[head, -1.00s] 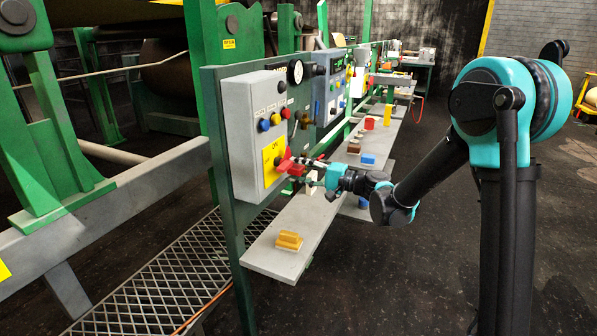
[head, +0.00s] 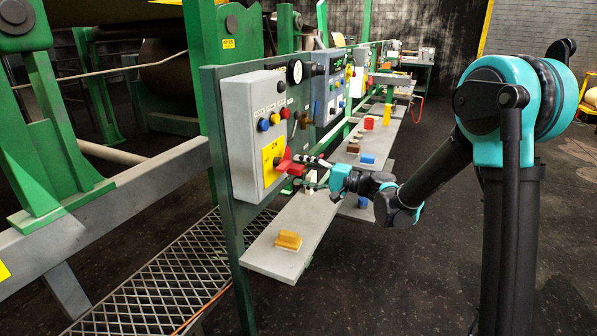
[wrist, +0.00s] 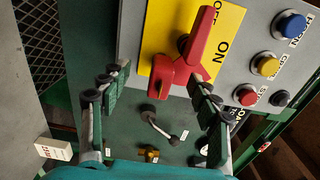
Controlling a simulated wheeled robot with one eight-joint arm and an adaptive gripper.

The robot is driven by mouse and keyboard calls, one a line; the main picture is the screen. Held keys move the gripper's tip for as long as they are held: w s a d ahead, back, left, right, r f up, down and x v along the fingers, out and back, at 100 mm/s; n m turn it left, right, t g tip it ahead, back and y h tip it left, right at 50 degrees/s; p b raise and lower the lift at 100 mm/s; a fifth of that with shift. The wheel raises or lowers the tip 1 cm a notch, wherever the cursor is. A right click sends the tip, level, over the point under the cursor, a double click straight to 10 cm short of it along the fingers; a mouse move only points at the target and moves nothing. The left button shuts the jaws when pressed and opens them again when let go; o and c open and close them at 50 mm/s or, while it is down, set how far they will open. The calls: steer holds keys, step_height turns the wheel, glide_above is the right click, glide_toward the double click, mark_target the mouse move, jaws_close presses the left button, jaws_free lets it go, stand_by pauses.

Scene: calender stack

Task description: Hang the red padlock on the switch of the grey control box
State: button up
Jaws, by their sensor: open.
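The grey control box (head: 255,130) is on the green frame, left of my gripper. Its red switch (head: 284,160) sticks out from a yellow ON/OFF plate and is a long tapered lever (wrist: 207,35) in the wrist view. The red padlock (head: 297,169) appears as a red block against the switch; its body (wrist: 172,78) also shows in the wrist view. I cannot make out its shackle or whether that is around the lever. My gripper (wrist: 158,82) is open, its fingers apart on either side below the padlock body, with a gap visible.
Blue (wrist: 291,24), yellow and red buttons sit on the box beside the plate. A grey shelf (head: 275,255) runs below, bearing a yellow-brown block (head: 288,240) and several coloured blocks farther back. A small white box (wrist: 54,149) is left of my fingers.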

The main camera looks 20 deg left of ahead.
steer(key=shift+s+d, duration=0.2)
steer(key=shift+d, duration=2.6)
steer(key=s+d+f+t+h, duration=0.1)
steer(key=s+d+f+h, duration=0.5)
steer(key=d, duration=0.8)
steer(key=s+d+f+t+h, duration=0.1)
steer(key=s+d+f+h, duration=0.5)
steer(key=d, duration=0.8)
steer(key=s+d+f+t+h, duration=0.1)
steer(key=s+d+f+h, duration=0.5)
steer(key=d, duration=0.7)
steer(key=shift+s+d+f+n, duration=0.25)
steer(key=shift+d+f+n, duration=0.15)
steer(key=shift+f, duration=0.25)
